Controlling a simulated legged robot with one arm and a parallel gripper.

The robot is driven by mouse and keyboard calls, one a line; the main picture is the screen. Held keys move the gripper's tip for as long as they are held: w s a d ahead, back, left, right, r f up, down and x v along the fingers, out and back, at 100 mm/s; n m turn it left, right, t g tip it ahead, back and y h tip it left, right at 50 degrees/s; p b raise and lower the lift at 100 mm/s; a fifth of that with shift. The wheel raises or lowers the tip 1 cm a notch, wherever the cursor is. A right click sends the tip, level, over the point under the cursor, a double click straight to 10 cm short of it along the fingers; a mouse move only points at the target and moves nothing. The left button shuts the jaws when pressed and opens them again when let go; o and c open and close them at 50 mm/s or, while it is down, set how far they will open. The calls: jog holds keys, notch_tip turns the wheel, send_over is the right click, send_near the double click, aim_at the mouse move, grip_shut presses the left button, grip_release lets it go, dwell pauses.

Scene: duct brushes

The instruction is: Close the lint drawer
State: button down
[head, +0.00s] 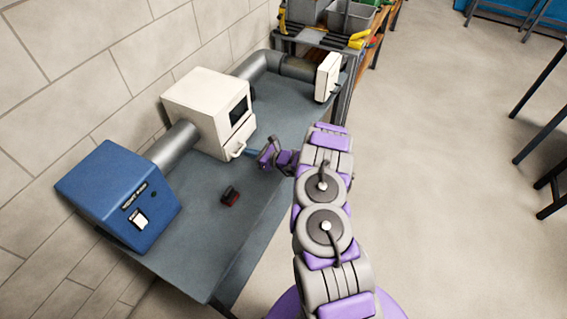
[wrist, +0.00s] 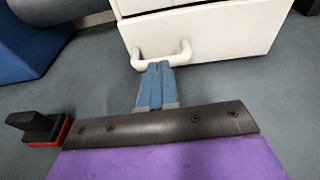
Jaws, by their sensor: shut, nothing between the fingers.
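The lint drawer (head: 238,139) is the low front part of a white box-shaped unit (head: 205,108) on the grey bench. Its white drawer front (wrist: 215,38) with a curved handle (wrist: 185,50) fills the top of the wrist view. In the head view the drawer sticks out a little from the unit. My gripper (head: 268,150) is just in front of the drawer. In the wrist view the blue fingers (wrist: 158,68) are together and empty, their tips at the handle; I cannot tell whether they touch it.
A blue box (head: 120,195) stands at the near left, joined to the unit by a grey duct (head: 173,147). A small black and red brush (head: 230,197) lies on the bench (head: 190,225); it also shows in the wrist view (wrist: 38,128). A white panel (head: 328,76) stands at the far end.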

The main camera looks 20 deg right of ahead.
jog(key=p+v, duration=0.2)
jog(key=v, duration=1)
jog(key=shift+s+d, duration=0.15)
jog(key=shift+d, duration=0.2)
jog(key=shift+s+a, duration=0.15)
jog(key=s+a+r+n+g+y, duration=0.2)
jog(key=a+r+n+g+y, duration=0.55)
jog(key=a+r, duration=0.9)
jog(key=s+a+r+n+g+h, duration=0.3)
jog(key=s+a+r+n+g, duration=0.2)
jog(key=s+a+r+n, duration=0.5)
jog(key=s+d+r+n+g+h, duration=0.1)
jog(key=s+r+n+g+h, duration=0.15)
jog(key=s, duration=0.75)
jog(key=s+r+n+g+h, duration=0.15)
jog(key=s+n+h, duration=0.25)
jog(key=s, duration=0.5)
jog(key=s+d+r+n+t+h, duration=0.1)
jog(key=s+d+n+t+h, duration=0.1)
jog(key=s+d+n+h, duration=0.2)
jog(key=s+d+h, duration=0.3)
jog(key=s+d, duration=0.5)
jog(key=s, duration=0.1)
jog(key=shift+s+r+h, duration=0.15)
jog(key=shift+r+h, duration=0.2)
jog(key=shift+h, duration=0.05)
